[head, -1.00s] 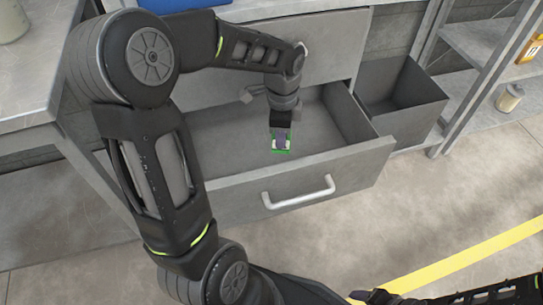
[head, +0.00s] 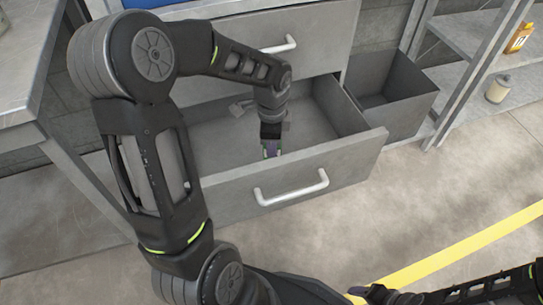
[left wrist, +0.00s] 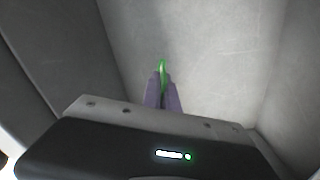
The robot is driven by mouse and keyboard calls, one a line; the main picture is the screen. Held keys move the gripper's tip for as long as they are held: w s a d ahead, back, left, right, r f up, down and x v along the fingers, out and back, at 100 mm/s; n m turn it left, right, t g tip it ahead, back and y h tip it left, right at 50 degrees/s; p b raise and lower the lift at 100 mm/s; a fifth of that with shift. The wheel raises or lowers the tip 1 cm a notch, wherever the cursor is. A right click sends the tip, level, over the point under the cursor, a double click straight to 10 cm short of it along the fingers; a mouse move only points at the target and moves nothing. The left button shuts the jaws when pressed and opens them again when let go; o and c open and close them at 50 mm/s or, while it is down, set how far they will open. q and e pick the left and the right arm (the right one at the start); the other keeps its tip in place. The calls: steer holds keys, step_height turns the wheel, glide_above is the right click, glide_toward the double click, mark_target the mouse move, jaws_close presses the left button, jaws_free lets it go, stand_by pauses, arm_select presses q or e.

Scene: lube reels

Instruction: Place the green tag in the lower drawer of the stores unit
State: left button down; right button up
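The lower drawer (head: 350,160) of the stores unit is pulled open. My left gripper (head: 271,150) reaches down into it, close behind the front panel, with its fingertips partly hidden by that panel. In the left wrist view the purple fingers (left wrist: 162,95) are closed together on the green tag (left wrist: 162,68), which stands up edge-on between them above the grey drawer floor. Whether the tag touches the floor I cannot tell.
The upper drawer (head: 235,45) is shut above the open one. A grey open bin (head: 405,105) stands to the right of the drawer. A shelf rack farther right holds a yellow bottle (head: 519,37) and a pale jar (head: 497,89). A worktop (head: 25,90) lies at left.

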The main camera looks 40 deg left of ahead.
arm_select(q)
step_height(320, 180, down, 4)
steer(key=shift+f+b, duration=0.1)
steer(key=shift+b, duration=0.45)
steer(key=shift+f, duration=0.15)
steer(key=c, duration=1.6)
jaws_free()
steer(key=shift+c, duration=0.2)
step_height(320, 180, up, 11)
steer(key=p, duration=0.3)
steer(key=shift+p, duration=0.35)
steer(key=shift+r, duration=0.75)
